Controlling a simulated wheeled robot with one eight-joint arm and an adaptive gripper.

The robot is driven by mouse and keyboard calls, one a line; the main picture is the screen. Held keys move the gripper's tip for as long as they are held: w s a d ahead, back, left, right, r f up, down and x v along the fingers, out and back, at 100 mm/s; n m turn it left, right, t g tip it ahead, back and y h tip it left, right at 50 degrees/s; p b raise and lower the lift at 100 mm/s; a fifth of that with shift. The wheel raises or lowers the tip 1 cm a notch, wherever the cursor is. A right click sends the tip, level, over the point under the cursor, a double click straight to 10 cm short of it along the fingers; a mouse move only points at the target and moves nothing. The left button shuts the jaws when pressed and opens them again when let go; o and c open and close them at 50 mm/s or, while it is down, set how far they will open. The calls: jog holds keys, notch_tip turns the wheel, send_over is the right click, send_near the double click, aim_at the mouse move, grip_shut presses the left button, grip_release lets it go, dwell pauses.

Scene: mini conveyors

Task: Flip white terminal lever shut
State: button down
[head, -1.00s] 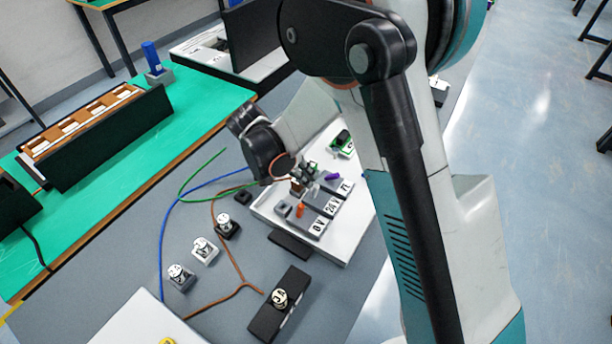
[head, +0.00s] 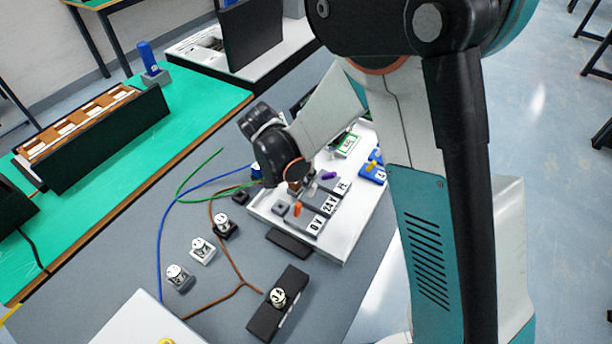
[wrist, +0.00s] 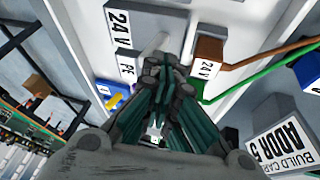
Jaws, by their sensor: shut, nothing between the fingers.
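In the wrist view a pale, whitish lever (wrist: 152,46) stands out from the grey terminal block labelled 24 V (wrist: 137,28). My gripper (wrist: 157,72) is shut and empty, with its fingertips close by the lever; I cannot tell whether they touch. In the head view my gripper (head: 296,188) is low over the row of terminal blocks marked 0V, 24V and PE (head: 322,212). There the white lever is hidden behind my gripper. An orange lever (head: 297,209) and a purple lever (head: 328,175) show on either side of it.
A blue block with a yellow lever (head: 372,170) stands to the right on the white board (head: 345,243). Loose wires lie on the grey table left of the board.

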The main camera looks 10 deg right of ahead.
jog(key=shift+d, duration=0.1)
jog(key=shift+s+d+t+y, duration=0.5)
jog(key=shift+d+t+y, duration=0.1)
jog(key=shift+y, duration=0.1)
jog(key=shift+s+d+m+t+y+b, duration=0.3)
jog(key=shift+m+t+y+b, duration=0.15)
jog(key=shift+y, duration=0.25)
jog(key=shift+w+a, duration=0.1)
jog(key=shift+w+a+f+b, duration=0.35)
jog(key=shift+w+a, duration=0.1)
jog(key=shift+a, duration=0.1)
jog(key=shift+r, duration=0.15)
